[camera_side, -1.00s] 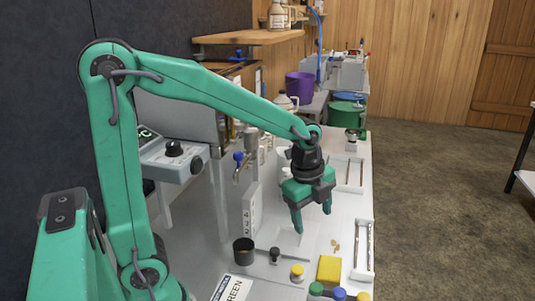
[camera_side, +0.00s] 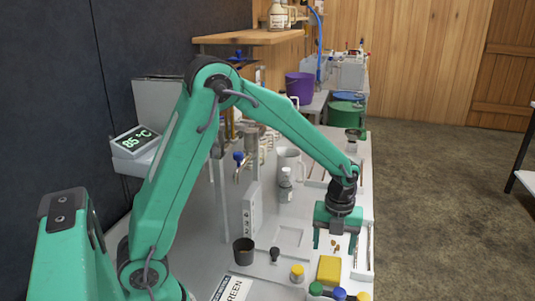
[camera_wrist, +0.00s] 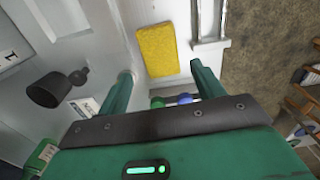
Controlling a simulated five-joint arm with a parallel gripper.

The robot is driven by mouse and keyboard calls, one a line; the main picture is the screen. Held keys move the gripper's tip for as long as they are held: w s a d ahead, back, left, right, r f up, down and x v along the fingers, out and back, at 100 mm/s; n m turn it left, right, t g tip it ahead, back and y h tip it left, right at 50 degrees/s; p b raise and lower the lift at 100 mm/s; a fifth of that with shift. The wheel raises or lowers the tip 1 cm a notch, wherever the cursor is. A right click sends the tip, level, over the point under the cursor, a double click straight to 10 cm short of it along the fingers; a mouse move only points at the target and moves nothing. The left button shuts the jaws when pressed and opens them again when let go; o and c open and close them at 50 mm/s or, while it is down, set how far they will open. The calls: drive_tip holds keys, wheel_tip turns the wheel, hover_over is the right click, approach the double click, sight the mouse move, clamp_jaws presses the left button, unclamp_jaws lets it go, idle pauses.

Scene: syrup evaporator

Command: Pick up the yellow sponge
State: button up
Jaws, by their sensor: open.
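The yellow sponge (camera_side: 329,269) lies flat on the white bench top near its right edge. It also shows in the wrist view (camera_wrist: 157,50), ahead of my fingers and roughly between their lines. My gripper (camera_side: 334,243) hangs pointing down just behind the sponge in the side view. In the wrist view, my gripper (camera_wrist: 165,80) has its two green fingers spread wide apart with nothing between them. The fingers do not touch the sponge.
A dark cup (camera_side: 243,251) and a small black-topped item (camera_side: 275,254) stand left. A metal rail (camera_wrist: 207,44) runs along the bench edge right of the sponge.

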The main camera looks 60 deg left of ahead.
sight(330, 267)
drive_tip(key=shift+s+f, duration=0.1)
drive_tip(key=shift+f, duration=3.7)
drive_tip(key=c, duration=0.7)
